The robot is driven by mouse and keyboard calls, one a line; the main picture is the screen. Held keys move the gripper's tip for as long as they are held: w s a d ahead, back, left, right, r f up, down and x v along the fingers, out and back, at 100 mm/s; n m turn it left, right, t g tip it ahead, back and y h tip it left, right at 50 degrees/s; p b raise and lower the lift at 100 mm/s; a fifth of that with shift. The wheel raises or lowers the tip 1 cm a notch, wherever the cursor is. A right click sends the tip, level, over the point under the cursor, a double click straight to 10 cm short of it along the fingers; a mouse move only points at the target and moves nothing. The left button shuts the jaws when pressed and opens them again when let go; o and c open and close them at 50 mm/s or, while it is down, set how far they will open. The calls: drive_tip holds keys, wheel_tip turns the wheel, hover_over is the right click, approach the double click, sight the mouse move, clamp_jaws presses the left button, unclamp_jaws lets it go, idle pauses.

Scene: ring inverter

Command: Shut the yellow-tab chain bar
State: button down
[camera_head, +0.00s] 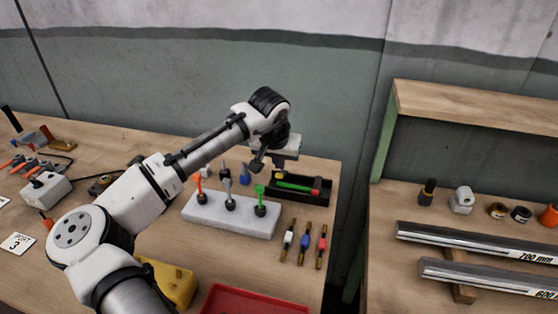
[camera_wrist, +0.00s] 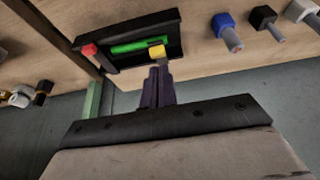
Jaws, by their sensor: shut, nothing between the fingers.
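A black open-topped tray (camera_head: 321,199) stands at the right end of the left bench. In it lies a green bar (camera_head: 297,187) with a red end piece (camera_head: 316,192) and a yellow tab (camera_head: 280,174) at its other end. In the wrist view the green bar (camera_wrist: 140,46), red piece (camera_wrist: 90,50) and yellow tab (camera_wrist: 157,51) also show. My gripper (camera_wrist: 159,70) is shut and empty, its fingertips right beside the yellow tab. I cannot tell whether they touch it. In the head view my gripper (camera_head: 279,161) is over the tray's tab end.
A grey block (camera_head: 225,219) with orange, grey and green-topped levers stands left of the tray. White, blue and red-banded pieces (camera_head: 304,243) lie in front. A red tray (camera_head: 250,300) is at the front edge. A gap separates the right bench (camera_head: 390,262).

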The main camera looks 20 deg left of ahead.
sight(279, 177)
drive_tip(key=shift+s+f, duration=0.15)
drive_tip(key=shift+f, duration=0.3)
drive_tip(key=shift+s+d+f+b, duration=0.1)
drive_tip(key=shift+f+b, duration=0.2)
drive_tip(key=shift+b, duration=0.15)
drive_tip(key=b, duration=0.1)
drive_tip(key=f+t+b, duration=0.1)
drive_tip(key=shift+s+f+b, duration=0.15)
drive_tip(key=shift+s+b, duration=0.2)
drive_tip(key=shift+s+f+t+b, duration=0.1)
drive_tip(key=shift+s+t+b, duration=0.15)
drive_tip(key=shift+t+b, duration=0.05)
drive_tip(key=shift+s+f+b, duration=0.35)
drive_tip(key=shift+s+f, duration=0.25)
drive_tip(key=shift+f, duration=0.05)
drive_tip(key=shift+r, duration=0.1)
drive_tip(key=shift+r+p, duration=0.75)
